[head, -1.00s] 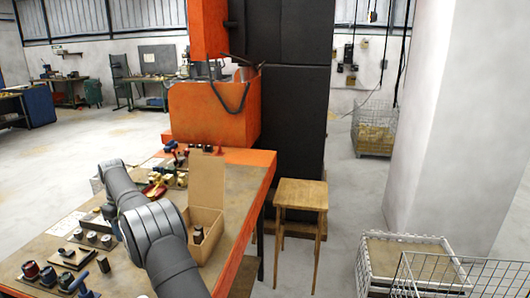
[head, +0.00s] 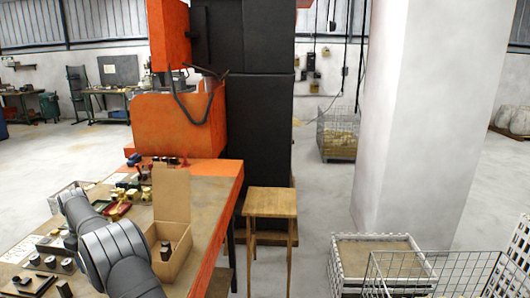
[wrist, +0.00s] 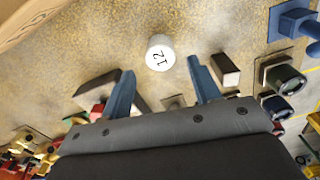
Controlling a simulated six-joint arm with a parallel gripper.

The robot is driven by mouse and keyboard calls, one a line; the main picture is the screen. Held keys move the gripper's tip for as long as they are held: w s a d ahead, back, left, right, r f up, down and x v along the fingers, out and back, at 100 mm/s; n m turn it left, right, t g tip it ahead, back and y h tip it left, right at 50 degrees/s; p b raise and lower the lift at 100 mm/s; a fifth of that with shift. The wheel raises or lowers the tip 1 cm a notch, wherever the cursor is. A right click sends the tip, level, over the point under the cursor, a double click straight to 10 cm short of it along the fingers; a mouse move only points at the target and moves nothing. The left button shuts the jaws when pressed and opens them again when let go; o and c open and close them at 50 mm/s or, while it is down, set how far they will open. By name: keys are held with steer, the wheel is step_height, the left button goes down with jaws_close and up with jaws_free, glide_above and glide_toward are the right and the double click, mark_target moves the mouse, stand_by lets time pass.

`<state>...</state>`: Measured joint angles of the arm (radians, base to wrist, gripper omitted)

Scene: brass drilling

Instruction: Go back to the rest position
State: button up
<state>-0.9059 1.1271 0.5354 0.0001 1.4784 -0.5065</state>
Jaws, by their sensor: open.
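My gripper (wrist: 162,92) shows in the wrist view with its two blue fingers spread apart and nothing between them. It hangs above the worktop. A white round piece marked 12 (wrist: 160,53) stands on the worktop beyond the fingertips. In the head view my dark grey arm reaches over the orange-edged workbench (head: 212,200) from the bottom left. The gripper itself is hidden there.
An open cardboard box (head: 172,245) with dark cylinders stands on the bench right of my arm. An orange drilling machine (head: 180,122) rises behind. A wooden stool (head: 270,202) and wire baskets (head: 388,255) stand right of the bench. Small parts lie around the gripper.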

steer(key=shift+f, duration=1.6)
step_height(320, 180, up, 12)
step_height(320, 180, down, 13)
steer(key=shift+r, duration=0.15)
step_height(320, 180, up, 5)
steer(key=shift+f, duration=0.2)
steer(key=w+d+r, duration=0.4)
steer(key=d+r, duration=0.3)
steer(key=d, duration=0.4)
steer(key=s+d+f+n, duration=0.1)
steer(key=s+d, duration=0.1)
steer(key=s, duration=0.4)
steer(key=s+d+f, duration=0.2)
steer(key=s, duration=0.3)
steer(key=s+a+f, duration=0.1)
steer(key=a+f, duration=0.1)
steer(key=a, duration=0.1)
steer(key=s+a+f, duration=0.2)
steer(key=a+f, duration=0.1)
steer(key=a, duration=0.1)
steer(key=s+a+f, duration=0.2)
steer(key=a+f, duration=0.1)
steer(key=a, duration=0.1)
steer(key=shift+f, duration=0.45)
